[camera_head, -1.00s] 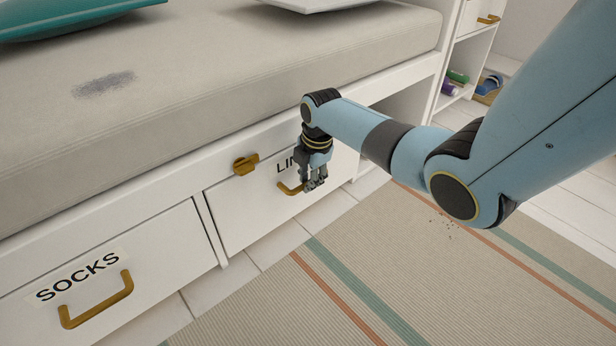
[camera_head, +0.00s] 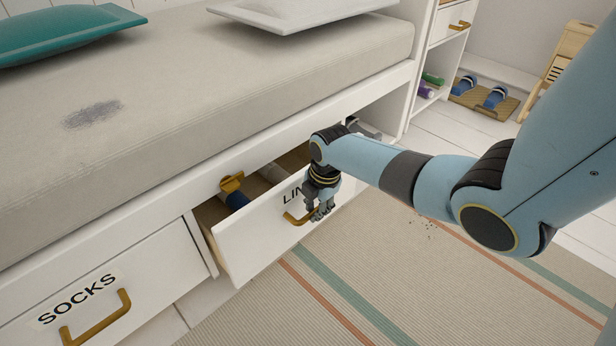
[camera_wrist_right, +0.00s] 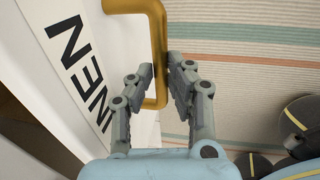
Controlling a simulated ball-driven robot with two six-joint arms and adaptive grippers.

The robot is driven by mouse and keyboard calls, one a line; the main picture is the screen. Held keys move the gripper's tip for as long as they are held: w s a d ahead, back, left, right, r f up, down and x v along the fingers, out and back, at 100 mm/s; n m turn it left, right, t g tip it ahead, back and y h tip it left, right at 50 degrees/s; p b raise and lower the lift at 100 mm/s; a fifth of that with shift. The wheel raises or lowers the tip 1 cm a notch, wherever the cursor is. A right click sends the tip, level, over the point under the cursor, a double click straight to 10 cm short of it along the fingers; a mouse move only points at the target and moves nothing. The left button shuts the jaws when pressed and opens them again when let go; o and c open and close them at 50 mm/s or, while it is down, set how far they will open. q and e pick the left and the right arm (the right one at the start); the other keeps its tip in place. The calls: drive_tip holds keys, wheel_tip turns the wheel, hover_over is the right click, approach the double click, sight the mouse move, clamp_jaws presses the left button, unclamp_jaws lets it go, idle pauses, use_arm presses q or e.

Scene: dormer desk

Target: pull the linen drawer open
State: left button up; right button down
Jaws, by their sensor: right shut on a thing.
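The linen drawer (camera_head: 262,236) stands partly open under the bench in the head view, its white front out from the frame. Part of its label is hidden behind my arm. My right gripper (camera_head: 318,214) is at the drawer's brass handle (camera_head: 294,219). In the right wrist view my right gripper (camera_wrist_right: 160,84) is shut on the handle (camera_wrist_right: 157,30), with one finger on each side of the bar. My left gripper is not in view.
A brass turn latch (camera_head: 232,182) sits on the frame above the drawer. The socks drawer (camera_head: 150,272) at the left is closed. The striped rug (camera_head: 400,290) in front is clear apart from dark crumbs (camera_head: 428,223).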

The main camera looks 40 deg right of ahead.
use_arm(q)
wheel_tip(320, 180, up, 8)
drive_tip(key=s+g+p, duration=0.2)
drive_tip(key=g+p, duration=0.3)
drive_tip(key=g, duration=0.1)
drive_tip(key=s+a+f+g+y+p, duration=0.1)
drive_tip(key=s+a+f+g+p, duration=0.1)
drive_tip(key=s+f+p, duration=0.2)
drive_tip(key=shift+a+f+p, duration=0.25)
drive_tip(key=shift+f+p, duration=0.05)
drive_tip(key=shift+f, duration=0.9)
use_arm(e)
drive_tip(key=s+d, duration=0.2)
drive_tip(key=s, duration=2.6)
drive_tip(key=shift+s+d, duration=0.1)
drive_tip(key=c, duration=1.3)
unclamp_jaws()
drive_tip(key=r, duration=0.4)
drive_tip(key=s+r, duration=0.1)
drive_tip(key=r, duration=0.3)
drive_tip(key=s+r, duration=0.1)
drive_tip(key=r, duration=0.2)
drive_tip(key=shift+s+d+r, duration=0.1)
drive_tip(key=shift+r, duration=0.3)
